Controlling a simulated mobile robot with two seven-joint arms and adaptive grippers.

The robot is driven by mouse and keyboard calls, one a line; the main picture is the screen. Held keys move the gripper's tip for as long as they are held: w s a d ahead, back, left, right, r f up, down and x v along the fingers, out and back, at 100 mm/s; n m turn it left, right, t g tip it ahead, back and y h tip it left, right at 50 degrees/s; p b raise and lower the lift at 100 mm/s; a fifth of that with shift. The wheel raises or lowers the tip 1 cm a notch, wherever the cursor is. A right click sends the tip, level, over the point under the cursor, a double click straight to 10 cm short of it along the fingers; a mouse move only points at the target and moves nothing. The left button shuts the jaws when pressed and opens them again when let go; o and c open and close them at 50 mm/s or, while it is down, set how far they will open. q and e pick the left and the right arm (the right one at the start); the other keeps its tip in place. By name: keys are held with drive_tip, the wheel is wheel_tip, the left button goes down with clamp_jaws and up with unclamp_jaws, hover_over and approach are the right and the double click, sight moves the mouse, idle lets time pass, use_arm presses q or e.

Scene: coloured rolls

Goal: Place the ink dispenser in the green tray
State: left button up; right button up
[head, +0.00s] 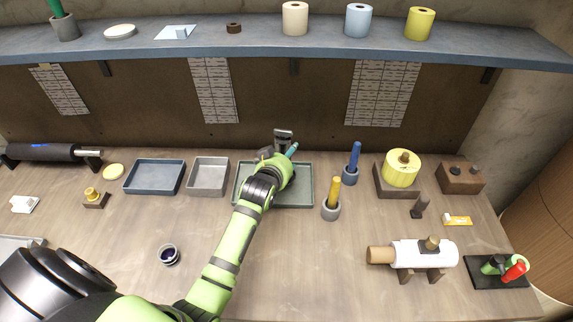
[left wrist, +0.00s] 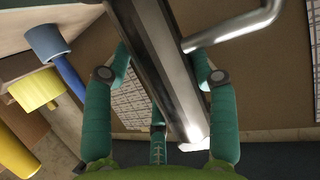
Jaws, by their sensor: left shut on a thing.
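The green tray (head: 303,197) lies at the middle back of the table. My left gripper (head: 279,152) is over the tray's back part, and my forearm hides some of the tray. The gripper is shut on a grey metallic thing with a bent bar, likely the ink dispenser (head: 284,134). In the left wrist view my left gripper (left wrist: 160,65) has its teal fingers on both sides of this long metal body (left wrist: 163,50). Whether the dispenser touches the tray I cannot tell. My right gripper is not in view.
A blue-grey tray (head: 154,177) and a light grey tray (head: 208,176) stand left of the green one. Yellow (head: 334,189) and blue (head: 354,157) handled tools stand in cups on its right. A white roll (head: 410,254) lies front right. The shelf (head: 260,39) runs above.

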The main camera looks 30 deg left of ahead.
use_arm(q)
drive_tip(key=shift+f, duration=1.65)
drive_tip(key=shift+f, duration=0.1)
drive_tip(key=o, duration=1.4)
drive_tip(key=shift+f, duration=0.1)
drive_tip(key=shift+s+r, duration=0.1)
drive_tip(key=shift+r, duration=0.1)
drive_tip(key=v, duration=1.2)
drive_tip(key=shift+b, duration=0.45)
